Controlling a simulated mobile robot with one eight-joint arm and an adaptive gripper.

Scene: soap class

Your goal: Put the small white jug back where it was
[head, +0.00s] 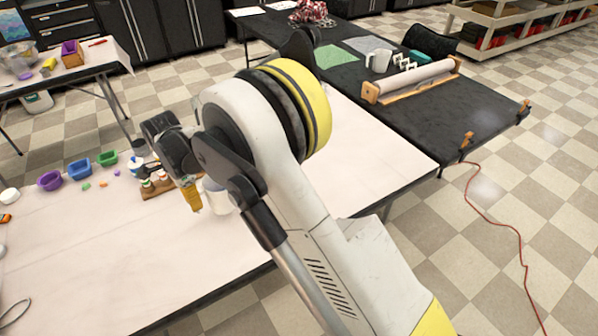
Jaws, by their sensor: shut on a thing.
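A small white jug (216,198) shows just below my wrist, over the near white table, partly covered by my arm. My gripper (188,180) is at its upper left, pointing down, and is shut on it; the fingers' contact is mostly hidden behind my arm links. I cannot tell whether the jug's base touches the table. An orange-yellow object (192,199) shows right at the jug's left side, under my gripper. Another white jug (378,60) stands upright on the black table, well away from my gripper.
The white table (100,270) has clear room at front left. A wooden rack (157,187) of small bottles is left of the jug, with purple (50,180), blue (79,169) and green (107,158) bowls beyond. A paper roll (415,78) lies on the black table (480,105).

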